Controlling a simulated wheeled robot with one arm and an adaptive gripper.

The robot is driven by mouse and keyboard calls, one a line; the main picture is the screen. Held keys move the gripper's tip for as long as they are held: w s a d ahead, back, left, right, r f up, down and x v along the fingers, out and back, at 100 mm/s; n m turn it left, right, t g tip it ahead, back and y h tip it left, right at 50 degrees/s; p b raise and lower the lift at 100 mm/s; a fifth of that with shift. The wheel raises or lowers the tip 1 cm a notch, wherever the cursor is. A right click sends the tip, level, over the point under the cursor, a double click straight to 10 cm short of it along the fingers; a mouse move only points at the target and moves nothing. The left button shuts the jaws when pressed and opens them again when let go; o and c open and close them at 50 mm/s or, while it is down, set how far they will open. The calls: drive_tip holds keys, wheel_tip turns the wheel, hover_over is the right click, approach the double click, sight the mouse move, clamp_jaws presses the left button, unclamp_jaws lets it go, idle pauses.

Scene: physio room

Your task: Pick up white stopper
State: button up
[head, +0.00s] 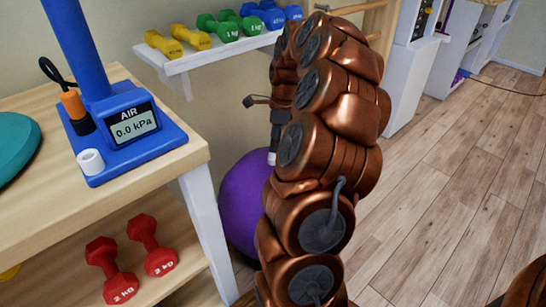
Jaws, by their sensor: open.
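The white stopper (90,162) is a small white ring-like cylinder with a hole in its top. It sits upright on the near left corner of the blue base (140,150) of an air gauge, which stands on the wooden table. My gripper (259,129) shows partly behind my copper arm, to the right of the table and apart from the stopper. Its dark fingers are spread and nothing shows between them. Much of the gripper is hidden by the arm.
The gauge has a blue column (72,45) and a display (131,122) reading 0.0 kPa. An orange plug (74,104) with a black cable stands behind the stopper. Red dumbbells (152,245) lie on the lower shelf. A purple ball (240,200) is beside the table; open floor lies right.

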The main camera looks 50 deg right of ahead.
sight(274, 156)
drive_tip(key=f, duration=0.1)
drive_tip(key=f+b, duration=0.1)
drive_tip(key=f, duration=0.1)
drive_tip(key=f+b, duration=0.1)
drive_tip(key=f, duration=0.1)
drive_tip(key=shift+w+d, duration=0.15)
drive_tip(key=shift+w, duration=0.15)
drive_tip(key=shift+r, duration=0.1)
drive_tip(key=shift+c, duration=0.3)
drive_tip(key=c, duration=1)
